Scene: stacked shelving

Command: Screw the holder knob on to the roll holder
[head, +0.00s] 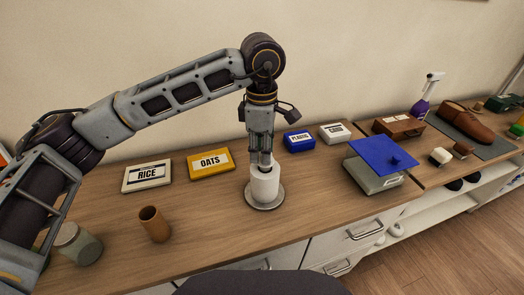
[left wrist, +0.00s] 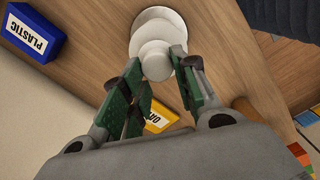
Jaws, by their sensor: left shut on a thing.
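The roll holder (head: 269,205) stands on the wooden counter with its round grey base flat and a white paper roll (head: 265,187) upright on it. My left gripper (head: 262,163) points straight down over the top of the roll. In the left wrist view my left gripper (left wrist: 161,75) is shut on a round white piece, the holder knob (left wrist: 155,60). The knob lines up with the roll and grey base (left wrist: 182,40) beyond it. Whether it touches the holder's post cannot be told, as fingers and knob hide it. My right gripper is not in view.
A RICE box (head: 147,176), a yellow OATS box (head: 210,163) and a blue PLASTIC box (head: 299,141) stand along the wall. A brown cup (head: 154,224) and a jar (head: 78,244) are left in front. A blue-topped box (head: 375,178) stands to the right.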

